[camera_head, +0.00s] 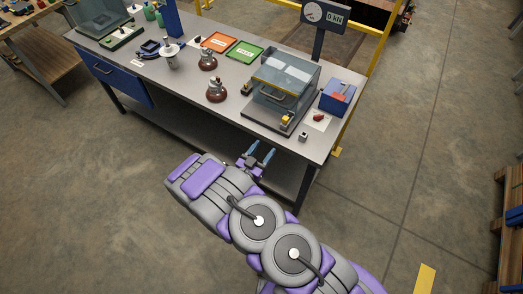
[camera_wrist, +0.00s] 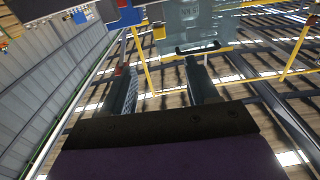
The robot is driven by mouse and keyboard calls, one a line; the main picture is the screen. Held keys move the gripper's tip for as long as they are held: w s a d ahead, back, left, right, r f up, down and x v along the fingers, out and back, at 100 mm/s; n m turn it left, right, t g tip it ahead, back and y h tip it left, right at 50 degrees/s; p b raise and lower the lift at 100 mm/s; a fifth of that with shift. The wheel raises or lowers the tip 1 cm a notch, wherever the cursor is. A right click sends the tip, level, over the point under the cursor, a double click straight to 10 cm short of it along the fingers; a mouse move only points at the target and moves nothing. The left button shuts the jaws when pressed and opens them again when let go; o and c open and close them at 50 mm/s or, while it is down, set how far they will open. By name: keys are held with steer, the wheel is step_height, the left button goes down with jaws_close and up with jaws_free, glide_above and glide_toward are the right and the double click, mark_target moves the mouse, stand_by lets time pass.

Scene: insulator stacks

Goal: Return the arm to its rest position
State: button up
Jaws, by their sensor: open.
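My gripper (camera_head: 258,156) is at the end of my grey and purple arm, in front of the workbench (camera_head: 185,82) near its front edge. Its two fingers are apart with nothing between them. In the wrist view my gripper (camera_wrist: 162,85) also shows open and empty, and the view looks up at the roof beams and wall. My arm is partly folded, with its joints at the lower middle of the head view.
A pallet stack (camera_head: 512,200) is at right. The floor at left is clear.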

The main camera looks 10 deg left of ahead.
steer(key=shift+s, duration=0.2)
steer(key=shift+a, duration=0.1)
stand_by(0.4)
steer(key=w+a+r+g+y, duration=0.2)
steer(key=w+r+g+y, duration=0.35)
steer(key=w+r, duration=0.2)
steer(key=s+d+r+n+g+y, duration=0.1)
steer(key=s+d+r+g+y, duration=0.35)
steer(key=r, duration=0.55)
steer(key=s+d+r+n+g+h, duration=0.1)
steer(key=s+d+r+g, duration=0.2)
steer(key=s+d, duration=0.4)
steer(key=s+d+r+n+g+h, duration=0.1)
steer(key=s+d+r+g, duration=0.2)
steer(key=s, duration=1.4)
steer(key=s+d+r+n+g+h, duration=0.1)
steer(key=s+d+r+g, duration=0.2)
steer(key=s+d, duration=0.9)
step_height(320, 180, up, 3)
steer(key=shift+s+d+r+h, duration=0.1)
steer(key=shift+s+d+h, duration=0.25)
steer(key=shift+d+h, duration=0.05)
